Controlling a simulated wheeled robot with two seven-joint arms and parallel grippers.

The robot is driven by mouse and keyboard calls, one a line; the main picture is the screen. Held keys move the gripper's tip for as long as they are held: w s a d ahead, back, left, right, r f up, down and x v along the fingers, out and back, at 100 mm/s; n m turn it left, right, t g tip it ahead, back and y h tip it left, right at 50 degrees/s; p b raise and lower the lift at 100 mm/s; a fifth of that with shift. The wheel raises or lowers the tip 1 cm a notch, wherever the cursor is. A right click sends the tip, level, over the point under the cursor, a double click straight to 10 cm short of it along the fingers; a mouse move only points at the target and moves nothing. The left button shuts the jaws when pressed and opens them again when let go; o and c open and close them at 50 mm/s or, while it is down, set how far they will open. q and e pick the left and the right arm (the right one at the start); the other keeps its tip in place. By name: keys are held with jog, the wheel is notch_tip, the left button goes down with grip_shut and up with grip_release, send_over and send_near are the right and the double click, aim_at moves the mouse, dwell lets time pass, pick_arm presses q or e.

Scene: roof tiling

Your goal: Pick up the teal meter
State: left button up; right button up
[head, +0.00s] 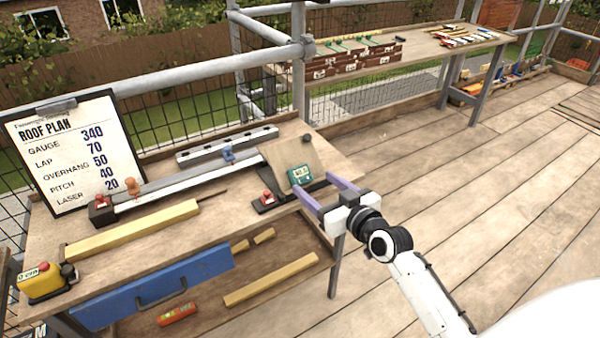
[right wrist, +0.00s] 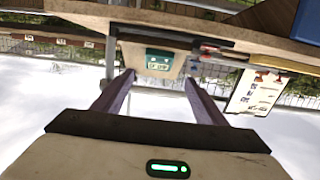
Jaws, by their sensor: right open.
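The teal meter (head: 300,174) has a pale display and rests against a tilted tan board (head: 290,153) at the right end of the workbench. My right gripper (head: 314,183) reaches in from the right with its two purple fingers apart, close in front of the meter. In the right wrist view the teal meter (right wrist: 158,62) appears upside down, beyond and between the open fingertips (right wrist: 158,78), with nothing held. I cannot tell whether either finger touches it. My left gripper is not in view.
A red-handled tool (head: 268,198) sits just left of the meter. The workbench (head: 225,205) also carries a long metal rail, a yellow batten (head: 130,230), a yellow device (head: 42,282) and a roof plan clipboard (head: 68,150). Scaffold poles stand behind.

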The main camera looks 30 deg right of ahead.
aim_at(301, 171)
jog(key=w, duration=0.2)
jog(key=w+f, duration=0.1)
jog(key=w, duration=0.4)
jog(key=shift+w+d+f, duration=0.1)
jog(key=shift+w+f, duration=0.1)
jog(key=shift+f, duration=0.2)
jog(key=shift+r, duration=0.1)
jog(key=c, duration=1.3)
